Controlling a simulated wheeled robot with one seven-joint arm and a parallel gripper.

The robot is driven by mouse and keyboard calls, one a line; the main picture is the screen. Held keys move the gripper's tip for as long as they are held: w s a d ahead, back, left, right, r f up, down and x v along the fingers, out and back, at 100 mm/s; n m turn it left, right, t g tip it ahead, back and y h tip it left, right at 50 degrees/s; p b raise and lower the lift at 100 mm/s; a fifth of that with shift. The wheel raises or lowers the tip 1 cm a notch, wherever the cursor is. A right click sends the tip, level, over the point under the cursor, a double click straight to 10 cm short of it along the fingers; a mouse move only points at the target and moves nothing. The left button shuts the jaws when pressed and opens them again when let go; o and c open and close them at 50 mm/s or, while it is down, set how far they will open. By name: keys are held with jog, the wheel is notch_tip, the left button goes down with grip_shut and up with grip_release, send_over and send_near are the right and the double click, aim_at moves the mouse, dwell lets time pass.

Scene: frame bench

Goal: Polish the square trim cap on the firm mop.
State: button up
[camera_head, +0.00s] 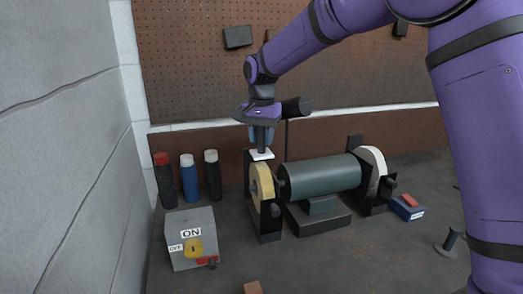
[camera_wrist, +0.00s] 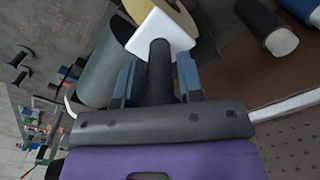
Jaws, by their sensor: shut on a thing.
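My gripper (camera_head: 262,136) is shut on the dark stem (camera_wrist: 160,68) of the square trim cap, which sits at the stem's far end. The white square cap (camera_head: 260,155) points down, just above the yellow wheel (camera_head: 264,186) at the left end of the bench polisher (camera_head: 322,177). In the wrist view the cap (camera_wrist: 162,28) overlaps the yellow wheel (camera_wrist: 146,10); I cannot tell whether they touch. A white wheel (camera_head: 374,164) is at the polisher's right end. Nothing readable shows which wheel is the firm mop.
A grey switch box (camera_head: 180,222) with ON and OFF labels and a yellow knob (camera_head: 194,248) stands front left. Several bottles (camera_head: 188,178) stand by the left wall. A blue and red block (camera_head: 407,208) lies right of the polisher. The pegboard wall (camera_head: 190,70) is behind.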

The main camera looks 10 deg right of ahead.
jog(key=shift+r, duration=2.35)
